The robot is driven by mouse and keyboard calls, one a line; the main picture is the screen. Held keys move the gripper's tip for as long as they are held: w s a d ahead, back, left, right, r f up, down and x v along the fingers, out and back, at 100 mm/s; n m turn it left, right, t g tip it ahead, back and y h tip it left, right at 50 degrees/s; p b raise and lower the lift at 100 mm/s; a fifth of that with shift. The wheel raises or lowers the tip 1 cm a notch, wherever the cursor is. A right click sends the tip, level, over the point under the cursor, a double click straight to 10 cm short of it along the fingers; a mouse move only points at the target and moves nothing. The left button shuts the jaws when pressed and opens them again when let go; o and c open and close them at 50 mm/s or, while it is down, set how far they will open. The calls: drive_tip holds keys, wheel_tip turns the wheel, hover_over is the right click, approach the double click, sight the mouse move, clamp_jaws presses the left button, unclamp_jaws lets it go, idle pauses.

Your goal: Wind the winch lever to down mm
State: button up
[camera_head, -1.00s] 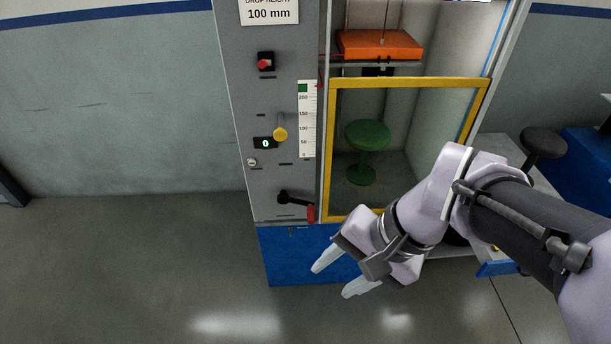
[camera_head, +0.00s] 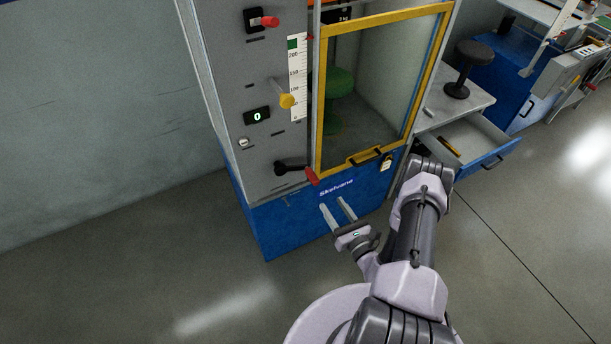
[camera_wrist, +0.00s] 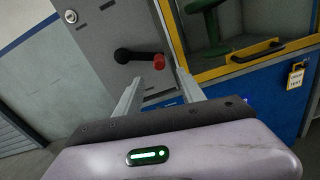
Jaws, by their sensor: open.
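The winch lever (camera_head: 291,166) is a black crank with a red handle (camera_head: 312,177) low on the grey machine panel (camera_head: 228,97). In the wrist view the lever (camera_wrist: 136,55) points right, with its red handle (camera_wrist: 159,62) beyond and between my fingertips. My gripper (camera_head: 333,206) is open and empty, below and in front of the handle, apart from it. A white height scale (camera_head: 298,80) with a green mark near its top is above the lever. A small display (camera_head: 257,116) reads 0.
An open drawer (camera_head: 470,150) juts out at right. The left floor is clear.

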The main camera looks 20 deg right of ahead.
sight(312, 175)
drive_tip(key=w+b, duration=0.1)
drive_tip(key=w, duration=0.3)
drive_tip(key=w+b, duration=0.1)
drive_tip(key=w, duration=0.4)
drive_tip(key=w+b, duration=0.1)
drive_tip(key=w, duration=0.4)
drive_tip(key=shift+w+a+b, duration=0.25)
drive_tip(key=shift+a+b, duration=0.1)
drive_tip(key=shift+b, duration=0.05)
clamp_jaws()
idle(0.4)
